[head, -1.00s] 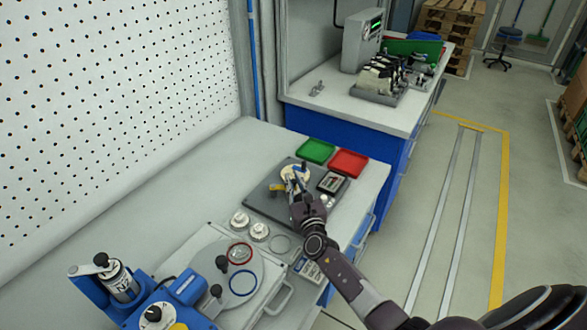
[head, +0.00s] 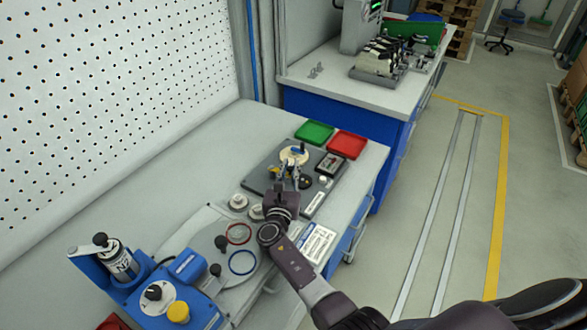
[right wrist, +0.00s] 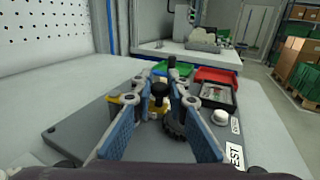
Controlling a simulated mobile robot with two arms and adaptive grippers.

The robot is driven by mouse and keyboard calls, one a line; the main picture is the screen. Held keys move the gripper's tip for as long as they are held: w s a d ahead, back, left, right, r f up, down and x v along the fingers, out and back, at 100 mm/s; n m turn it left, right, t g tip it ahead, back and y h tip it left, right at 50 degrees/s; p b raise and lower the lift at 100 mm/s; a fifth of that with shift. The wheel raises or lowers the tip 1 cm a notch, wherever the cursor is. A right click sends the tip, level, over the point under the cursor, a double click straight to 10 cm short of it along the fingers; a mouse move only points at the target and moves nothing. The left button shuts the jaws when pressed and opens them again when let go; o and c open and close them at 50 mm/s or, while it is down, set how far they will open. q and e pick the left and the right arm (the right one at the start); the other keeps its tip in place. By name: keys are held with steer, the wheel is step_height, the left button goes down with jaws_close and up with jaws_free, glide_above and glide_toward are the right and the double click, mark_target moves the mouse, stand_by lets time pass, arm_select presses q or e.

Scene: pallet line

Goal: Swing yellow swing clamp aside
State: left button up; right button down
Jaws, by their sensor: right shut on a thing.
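The yellow swing clamp (right wrist: 122,99) sits on the dark grey fixture plate (right wrist: 85,137). Its yellow arm points left in the right wrist view and shows small in the head view (head: 274,170). A black knob (right wrist: 160,89) stands at the clamp, between the fingers. My right gripper (right wrist: 158,104) is shut on the yellow swing clamp, with one blue-padded finger on each side. In the head view my right gripper (head: 289,171) reaches over the plate from the front, beside a round cream disc (head: 292,154). The fingers partly hide the clamp. My left gripper is not in view.
A green tray (head: 314,132) and a red tray (head: 347,145) lie behind the plate. A small dark box (right wrist: 217,95) and a white knob (right wrist: 220,116) are on its right. A blue device (head: 165,290) stands front left. The bench's left side is clear.

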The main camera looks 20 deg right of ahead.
steer(key=c, duration=1.9)
jaws_free()
